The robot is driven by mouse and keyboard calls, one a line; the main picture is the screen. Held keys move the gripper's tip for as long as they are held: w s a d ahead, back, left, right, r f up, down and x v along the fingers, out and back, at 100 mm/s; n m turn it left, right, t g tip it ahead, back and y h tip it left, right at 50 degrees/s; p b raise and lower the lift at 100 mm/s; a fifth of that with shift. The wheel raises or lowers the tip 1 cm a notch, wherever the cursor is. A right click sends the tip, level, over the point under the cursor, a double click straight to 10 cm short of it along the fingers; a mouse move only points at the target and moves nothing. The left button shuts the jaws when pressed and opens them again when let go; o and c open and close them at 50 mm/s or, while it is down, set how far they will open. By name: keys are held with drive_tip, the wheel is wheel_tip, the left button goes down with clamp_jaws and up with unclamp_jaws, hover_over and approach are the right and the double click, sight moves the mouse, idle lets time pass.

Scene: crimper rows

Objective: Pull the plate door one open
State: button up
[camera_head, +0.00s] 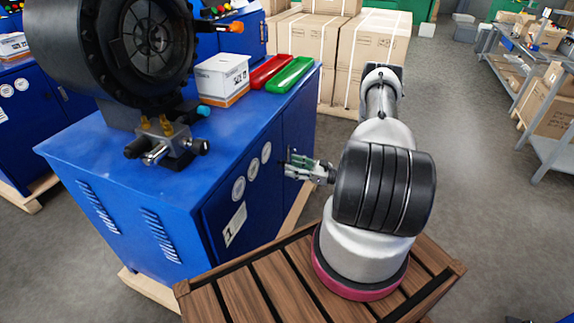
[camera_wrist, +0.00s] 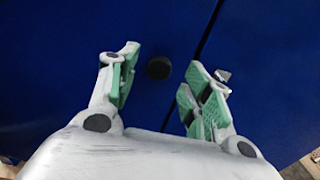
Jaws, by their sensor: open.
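The plate door one (camera_head: 257,196) is a blue cabinet door on the side of the machine base. It carries a white plate marked 1 (camera_head: 234,224) and several round stickers, and looks shut. My gripper (camera_head: 293,164) is in front of the cabinet's door side, with green-padded fingers spread and empty. In the wrist view a small dark round knob (camera_wrist: 158,67) shows on the blue door face, between and just beyond my fingertips. I cannot tell how far the fingers are from it. A dark door seam (camera_wrist: 207,35) runs right of the knob.
A large black crimper head (camera_head: 135,45) stands on the blue cabinet top, with a white box (camera_head: 222,80), a red tray (camera_head: 270,72) and a green tray (camera_head: 291,75). Cardboard boxes (camera_head: 372,50) are stacked behind. The floor to the right is open up to a shelf (camera_head: 510,75).

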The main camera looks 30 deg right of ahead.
drive_tip(key=shift+x, duration=1.6)
clamp_jaws()
